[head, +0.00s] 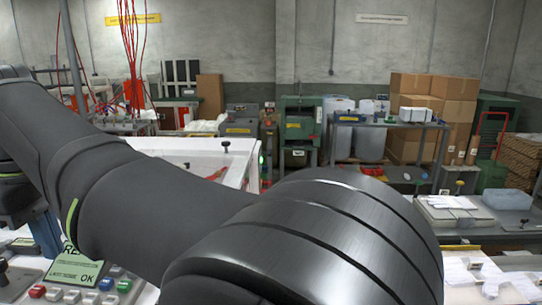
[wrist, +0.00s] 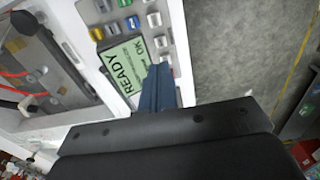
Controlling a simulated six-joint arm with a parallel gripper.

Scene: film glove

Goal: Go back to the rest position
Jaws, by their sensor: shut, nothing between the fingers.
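My gripper (wrist: 160,72) is shut, with its blue fingers pressed together and nothing between them. In the wrist view its tips lie over the control panel (wrist: 165,20), beside the green display (wrist: 124,66) reading READY and OK. I cannot tell whether the tips touch the panel. In the head view, my dark arm crosses from the lower right to the left edge. The display (head: 78,268) shows partly behind the arm, with blue gripper parts at its left.
Coloured buttons (head: 95,296) line the panel below the display. A white-walled bench (head: 205,147) stands behind my arm. A table with papers (head: 490,278) is at the lower right. Shelving (head: 385,122) and cardboard boxes (head: 455,100) stand at the back. Grey floor (wrist: 235,45) lies beside the panel.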

